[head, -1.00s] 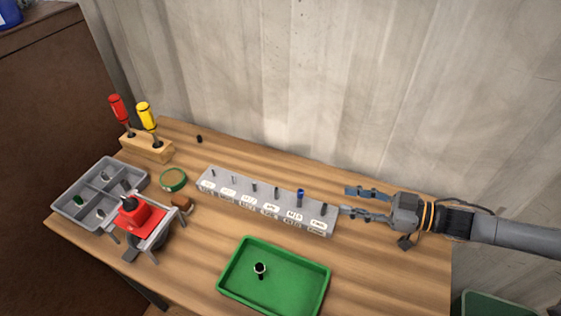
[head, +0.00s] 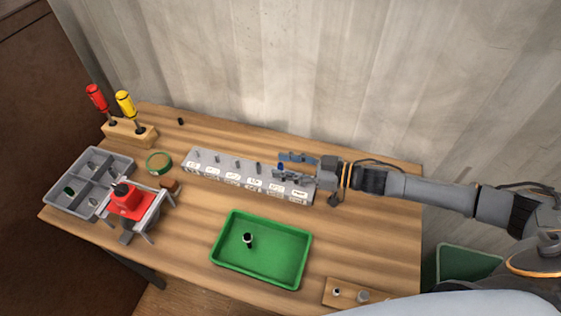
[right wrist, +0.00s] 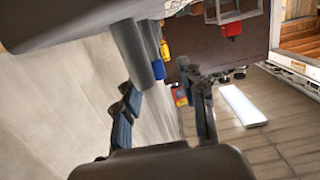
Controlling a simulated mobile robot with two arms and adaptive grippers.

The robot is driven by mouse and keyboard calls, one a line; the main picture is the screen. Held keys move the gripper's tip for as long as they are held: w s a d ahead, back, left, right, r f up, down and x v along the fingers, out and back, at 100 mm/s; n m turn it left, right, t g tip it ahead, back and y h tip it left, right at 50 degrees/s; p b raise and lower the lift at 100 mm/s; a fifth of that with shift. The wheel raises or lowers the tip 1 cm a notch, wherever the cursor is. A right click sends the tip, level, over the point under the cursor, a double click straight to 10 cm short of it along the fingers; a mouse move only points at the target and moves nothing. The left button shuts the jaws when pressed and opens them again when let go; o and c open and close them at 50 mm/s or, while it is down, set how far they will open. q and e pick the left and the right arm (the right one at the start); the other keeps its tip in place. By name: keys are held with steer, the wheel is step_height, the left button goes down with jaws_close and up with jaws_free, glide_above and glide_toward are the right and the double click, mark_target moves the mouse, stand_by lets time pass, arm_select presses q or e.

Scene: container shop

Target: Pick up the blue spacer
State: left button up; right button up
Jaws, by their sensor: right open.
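The blue spacer (head: 281,167) stands upright on a peg near the right end of the grey labelled peg rack (head: 215,175). In the right wrist view the blue spacer (right wrist: 158,69) shows behind a nearer grey peg. My right gripper (head: 282,165) reaches in from the right, low over the rack's right end. Its fingers are open, with the spacer near the tips and appearing between them; I see no grip on it. In the wrist view the open fingers (right wrist: 165,105) are apart. My left gripper is out of view.
A green tray (head: 233,271) with a small dark and white part lies in front of the rack. A grey divided bin (head: 60,200), red device (head: 130,203), green tape ring (head: 158,163) and screwdriver block (head: 128,133) stand left. A wooden block (head: 340,298) lies front right.

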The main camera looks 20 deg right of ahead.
steer(key=shift+x, duration=0.85)
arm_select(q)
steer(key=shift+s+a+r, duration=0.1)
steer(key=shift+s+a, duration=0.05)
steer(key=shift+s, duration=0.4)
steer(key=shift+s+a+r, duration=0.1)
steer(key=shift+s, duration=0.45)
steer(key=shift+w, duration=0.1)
arm_select(e)
steer(key=shift+c, duration=0.4)
steer(key=c, duration=0.5)
steer(key=shift+c, duration=1)
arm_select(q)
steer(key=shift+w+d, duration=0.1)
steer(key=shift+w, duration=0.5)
arm_select(e)
steer(key=shift+r, duration=0.1)
